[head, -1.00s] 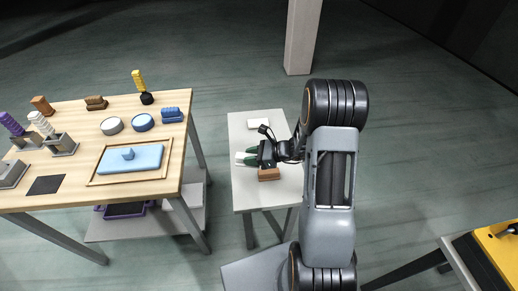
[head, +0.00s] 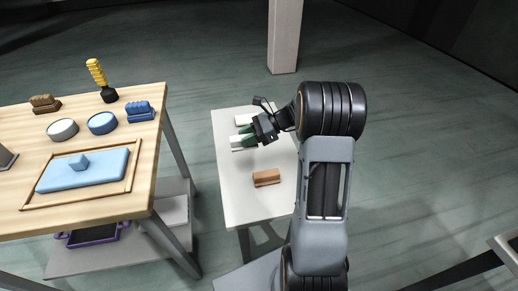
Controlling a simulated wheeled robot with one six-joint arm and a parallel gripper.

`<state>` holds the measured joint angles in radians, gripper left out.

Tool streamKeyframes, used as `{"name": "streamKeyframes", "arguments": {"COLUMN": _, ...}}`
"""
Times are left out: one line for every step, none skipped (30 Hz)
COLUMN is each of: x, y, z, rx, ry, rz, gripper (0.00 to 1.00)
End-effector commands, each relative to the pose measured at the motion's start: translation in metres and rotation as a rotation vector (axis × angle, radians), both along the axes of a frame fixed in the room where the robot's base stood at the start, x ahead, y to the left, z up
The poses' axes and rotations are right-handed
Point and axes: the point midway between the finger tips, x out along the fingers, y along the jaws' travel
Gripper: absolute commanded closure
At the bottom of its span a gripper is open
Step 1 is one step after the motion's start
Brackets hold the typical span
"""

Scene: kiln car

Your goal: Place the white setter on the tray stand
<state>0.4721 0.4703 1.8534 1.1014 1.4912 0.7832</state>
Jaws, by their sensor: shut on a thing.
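A second white block (head: 243,119) lies just beyond the gripper on the same top. A brown block (head: 266,178) lies nearer, apart from the gripper.
A wooden table (head: 140,180) stands to the left, with a blue slab (head: 85,170) inside a wooden frame, two round discs and several brushes. A pillar (head: 285,35) rises behind. The near left part of the white top is clear.

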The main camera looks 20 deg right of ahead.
Motion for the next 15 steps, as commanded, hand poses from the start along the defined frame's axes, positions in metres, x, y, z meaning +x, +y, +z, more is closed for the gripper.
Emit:
{"name": "streamKeyframes", "arguments": {"x": 0.007, "y": -0.013, "z": -0.01, "rx": 0.0, "ry": 0.0, "rz": -0.004, "gripper": 0.95}}
{"name": "streamKeyframes", "arguments": {"x": 0.011, "y": -0.019, "z": -0.013, "rx": 0.0, "ry": 0.001, "rz": -0.004, "gripper": 0.95}}
{"name": "streamKeyframes", "arguments": {"x": 0.014, "y": -0.026, "z": -0.019, "rx": 0.001, "ry": 0.001, "rz": -0.004, "gripper": 0.95}}
{"name": "streamKeyframes", "arguments": {"x": 0.016, "y": -0.03, "z": -0.025, "rx": 0.002, "ry": 0.003, "rz": -0.003, "gripper": 0.95}}
{"name": "streamKeyframes", "arguments": {"x": 0.018, "y": -0.033, "z": -0.031, "rx": 0.002, "ry": 0.003, "rz": -0.003, "gripper": 0.95}}
{"name": "streamKeyframes", "arguments": {"x": 0.02, "y": -0.038, "z": -0.037, "rx": 0.001, "ry": 0.002, "rz": -0.003, "gripper": 0.95}}
{"name": "streamKeyframes", "arguments": {"x": 0.022, "y": -0.041, "z": -0.041, "rx": 0.0, "ry": 0.001, "rz": -0.003, "gripper": 0.95}}
{"name": "streamKeyframes", "arguments": {"x": 0.024, "y": -0.044, "z": -0.044, "rx": 0.0, "ry": 0.001, "rz": -0.003, "gripper": 0.95}}
{"name": "streamKeyframes", "arguments": {"x": 0.026, "y": -0.047, "z": -0.049, "rx": 0.001, "ry": 0.0, "rz": -0.002, "gripper": 0.95}}
{"name": "streamKeyframes", "arguments": {"x": 0.027, "y": -0.049, "z": -0.051, "rx": 0.0, "ry": 0.0, "rz": -0.003, "gripper": 0.95}}
{"name": "streamKeyframes", "arguments": {"x": 0.028, "y": -0.051, "z": -0.054, "rx": 0.001, "ry": 0.0, "rz": -0.003, "gripper": 0.95}}
{"name": "streamKeyframes", "arguments": {"x": 0.029, "y": -0.053, "z": -0.056, "rx": 0.001, "ry": 0.0, "rz": -0.002, "gripper": 0.95}}
{"name": "streamKeyframes", "arguments": {"x": 0.03, "y": -0.055, "z": -0.058, "rx": 0.001, "ry": -0.001, "rz": -0.002, "gripper": 0.95}}
{"name": "streamKeyframes", "arguments": {"x": 0.031, "y": -0.056, "z": -0.058, "rx": 0.001, "ry": -0.001, "rz": -0.002, "gripper": 0.95}}
{"name": "streamKeyframes", "arguments": {"x": 0.031, "y": -0.056, "z": -0.059, "rx": 0.001, "ry": -0.001, "rz": -0.002, "gripper": 0.95}}
